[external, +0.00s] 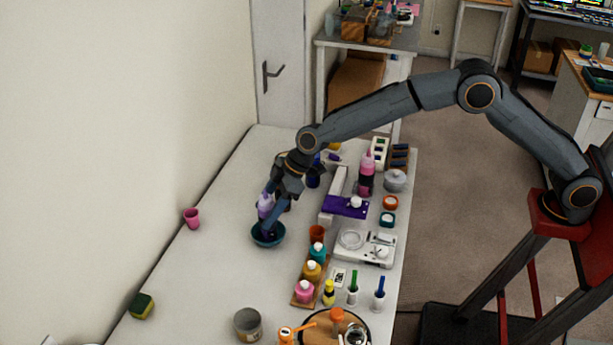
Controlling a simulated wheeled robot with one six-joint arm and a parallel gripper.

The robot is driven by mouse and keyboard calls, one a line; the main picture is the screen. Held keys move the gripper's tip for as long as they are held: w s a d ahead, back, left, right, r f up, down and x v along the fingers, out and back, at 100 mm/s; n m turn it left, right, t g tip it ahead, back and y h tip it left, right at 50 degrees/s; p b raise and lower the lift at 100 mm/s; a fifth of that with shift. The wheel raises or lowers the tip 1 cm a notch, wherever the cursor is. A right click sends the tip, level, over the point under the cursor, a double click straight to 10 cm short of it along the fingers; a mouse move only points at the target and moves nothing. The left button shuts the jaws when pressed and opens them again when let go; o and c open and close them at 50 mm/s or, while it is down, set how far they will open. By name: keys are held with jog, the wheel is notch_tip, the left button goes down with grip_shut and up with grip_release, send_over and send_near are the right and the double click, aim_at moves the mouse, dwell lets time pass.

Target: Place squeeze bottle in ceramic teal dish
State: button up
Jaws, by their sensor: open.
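The teal ceramic dish (268,240) stands on the white table, left of the middle. A pale lavender squeeze bottle (265,206) appears roughly upright, with its lower end at or in the dish. My gripper (270,213) is open and low over the dish, with its fingers around or beside the bottle. One dark finger covers part of the bottle. The bottle's base is hidden, so I cannot tell whether it rests on the dish's floor.
A pink cup (192,218) stands to the left near the wall. A grey pot (248,325) and a green-yellow sponge (142,306) are nearer the front. Bottles, a scale (365,247) and a purple-topped stand (344,207) crowd the right side. The table's left part is mostly clear.

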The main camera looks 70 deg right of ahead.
jog(key=shift+r, duration=0.4)
jog(key=b+v, duration=0.3)
jog(key=v, duration=0.9)
jog(key=s+d+f+m, duration=0.1)
jog(key=s+d+f, duration=0.1)
jog(key=s, duration=0.5)
jog(key=s+d+f+m+g+h, duration=0.1)
jog(key=s+d+f, duration=0.2)
jog(key=s, duration=0.4)
jog(key=s+d+f+m+g+h, duration=0.1)
jog(key=s+d+f, duration=0.2)
jog(key=s, duration=0.4)
jog(key=shift+f+m, duration=0.25)
jog(key=shift+m, duration=0.05)
jog(key=s+d+f+m+g, duration=0.1)
jog(key=s+d+f, duration=0.1)
jog(key=s, duration=0.9)
jog(key=s+d+f+m+g+h, duration=0.1)
jog(key=s+d+f, duration=0.2)
jog(key=s, duration=0.8)
jog(key=shift+s+f+m+g+h, duration=0.3)
jog(key=shift+f+m, duration=0.1)
jog(key=shift+f, duration=0.5)
